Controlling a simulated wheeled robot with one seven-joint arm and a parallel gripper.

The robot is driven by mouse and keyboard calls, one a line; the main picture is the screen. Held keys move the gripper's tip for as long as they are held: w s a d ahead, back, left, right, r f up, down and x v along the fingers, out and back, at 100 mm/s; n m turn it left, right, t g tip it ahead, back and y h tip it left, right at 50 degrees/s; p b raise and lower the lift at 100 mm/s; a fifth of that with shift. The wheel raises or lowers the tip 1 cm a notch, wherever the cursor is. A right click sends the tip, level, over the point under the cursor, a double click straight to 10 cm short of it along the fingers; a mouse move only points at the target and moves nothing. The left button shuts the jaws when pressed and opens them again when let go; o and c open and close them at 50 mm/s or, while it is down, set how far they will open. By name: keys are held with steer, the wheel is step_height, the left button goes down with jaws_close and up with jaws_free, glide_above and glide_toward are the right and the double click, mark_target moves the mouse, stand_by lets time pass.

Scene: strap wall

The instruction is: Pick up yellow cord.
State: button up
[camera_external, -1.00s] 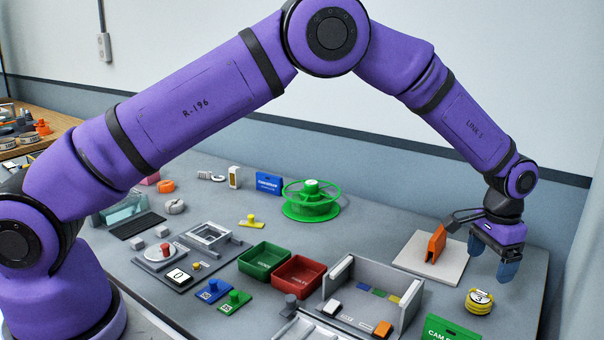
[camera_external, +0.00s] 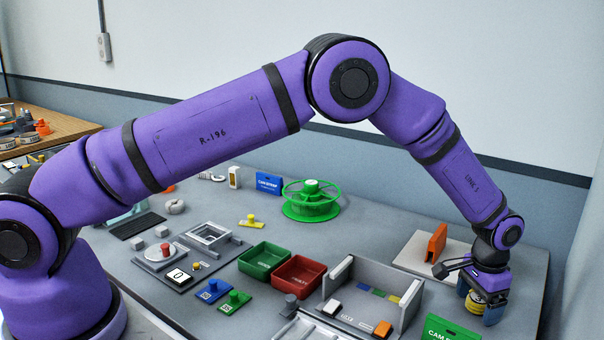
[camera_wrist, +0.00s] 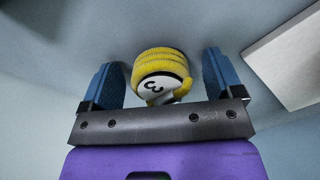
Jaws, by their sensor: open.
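The yellow cord (camera_wrist: 160,62) is a coiled bundle with a white tag marked 3. In the wrist view it sits between the two blue fingers of my gripper (camera_wrist: 160,85), with a gap visible on each side. In the external view the cord (camera_external: 474,303) stands on the table at the right, partly hidden by my gripper (camera_external: 478,305). My gripper is open, pointing down, with one finger on either side of the cord.
A pale board (camera_external: 411,256) with an upright orange block (camera_external: 437,243) lies just behind my gripper. A green cam box (camera_external: 450,329) stands at the front. A grey walled tray (camera_external: 388,273) is to the left. The table's right edge is close.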

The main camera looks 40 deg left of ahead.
steer(key=c, duration=1)
